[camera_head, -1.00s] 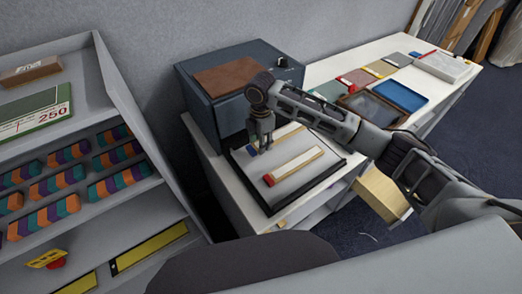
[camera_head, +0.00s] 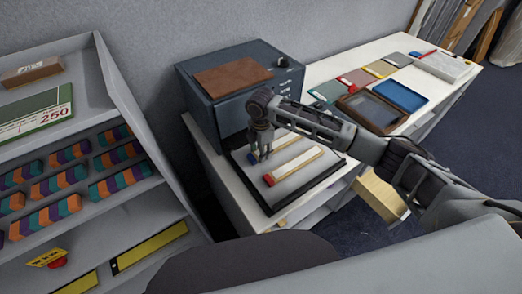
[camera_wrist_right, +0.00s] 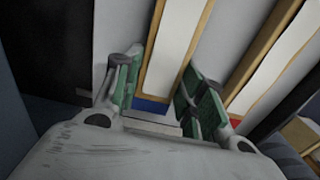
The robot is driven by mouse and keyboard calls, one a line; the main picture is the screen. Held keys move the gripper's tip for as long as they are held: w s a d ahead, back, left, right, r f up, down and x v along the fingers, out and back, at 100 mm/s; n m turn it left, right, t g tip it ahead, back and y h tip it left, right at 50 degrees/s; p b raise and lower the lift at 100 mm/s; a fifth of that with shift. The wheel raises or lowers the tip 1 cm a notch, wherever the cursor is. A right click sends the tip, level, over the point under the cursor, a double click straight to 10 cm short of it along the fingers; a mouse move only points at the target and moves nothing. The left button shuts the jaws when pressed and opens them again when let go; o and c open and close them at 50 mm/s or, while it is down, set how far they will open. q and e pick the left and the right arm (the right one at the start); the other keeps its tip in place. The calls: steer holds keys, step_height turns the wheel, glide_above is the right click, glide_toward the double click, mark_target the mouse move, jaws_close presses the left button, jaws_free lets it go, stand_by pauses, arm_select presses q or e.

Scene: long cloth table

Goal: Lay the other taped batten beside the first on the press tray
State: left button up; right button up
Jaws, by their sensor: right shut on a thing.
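The first batten (camera_head: 297,165), white-faced with wood edges and red tape at its near end, lies on the grey press tray (camera_head: 325,180); it also shows at the right of the wrist view (camera_wrist_right: 272,65). The other batten (camera_head: 287,150), with blue tape at its near end, is parallel to it with a narrow gap between. My right gripper (camera_head: 262,157) is shut on this batten near its blue end; the green pads flank it in the wrist view (camera_wrist_right: 165,98). I cannot tell whether it touches the tray. My left gripper is not in view.
A dark blue press box (camera_head: 220,115) with a brown top plate stands directly behind the tray. Colored pads and trays, including a blue tray (camera_head: 400,95), lie farther along the table. Grey shelves (camera_head: 140,205) with striped blocks stand at the left.

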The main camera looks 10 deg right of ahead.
steer(key=o, duration=1.1)
steer(key=shift+c, duration=0.2)
step_height(320, 180, up, 12)
steer(key=b, duration=0.1)
stand_by(0.4)
